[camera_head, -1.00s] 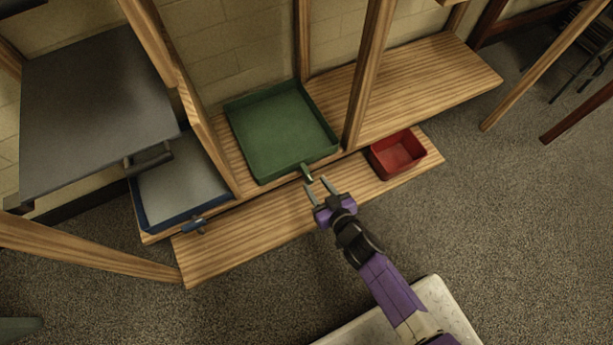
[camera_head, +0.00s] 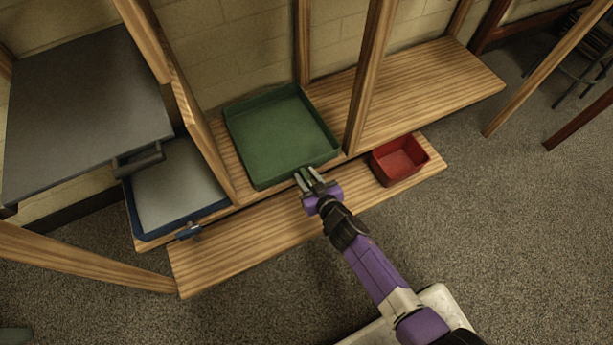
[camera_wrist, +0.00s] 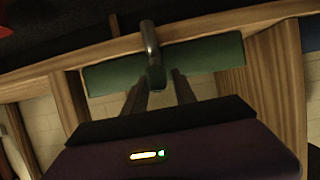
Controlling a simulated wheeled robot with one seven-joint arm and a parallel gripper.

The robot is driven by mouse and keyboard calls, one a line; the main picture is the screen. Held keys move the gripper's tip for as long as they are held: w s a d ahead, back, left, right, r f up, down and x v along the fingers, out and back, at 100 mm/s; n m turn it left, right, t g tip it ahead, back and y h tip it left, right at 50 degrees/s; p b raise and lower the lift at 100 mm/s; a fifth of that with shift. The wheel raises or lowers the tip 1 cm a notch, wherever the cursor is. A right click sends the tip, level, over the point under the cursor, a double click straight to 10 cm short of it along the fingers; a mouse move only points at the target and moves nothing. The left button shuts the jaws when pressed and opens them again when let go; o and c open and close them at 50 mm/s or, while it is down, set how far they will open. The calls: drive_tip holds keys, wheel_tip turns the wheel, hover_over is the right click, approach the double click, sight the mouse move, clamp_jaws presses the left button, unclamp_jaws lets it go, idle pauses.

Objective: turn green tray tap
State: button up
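The green tray (camera_head: 283,135) sits on the wooden shelf, and its front wall shows in the wrist view (camera_wrist: 205,53). Its tap (camera_wrist: 150,40) sticks out from the front, with a rounded end between my fingers in the wrist view. My gripper (camera_head: 308,175) is at the front edge of the green tray, around the tap. In the wrist view the two fingers (camera_wrist: 160,88) stand apart on either side of the tap's end, with gaps visible. In the head view the tap is mostly hidden among the fingers.
A red bin (camera_head: 398,161) stands on the lower board (camera_head: 250,230), right of my gripper. A blue-rimmed tray (camera_head: 143,222) with its own tap (camera_head: 188,232) is at the left. Wooden posts (camera_head: 368,75) rise beside the green tray. The floor in front is clear.

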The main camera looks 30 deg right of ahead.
clamp_jaws()
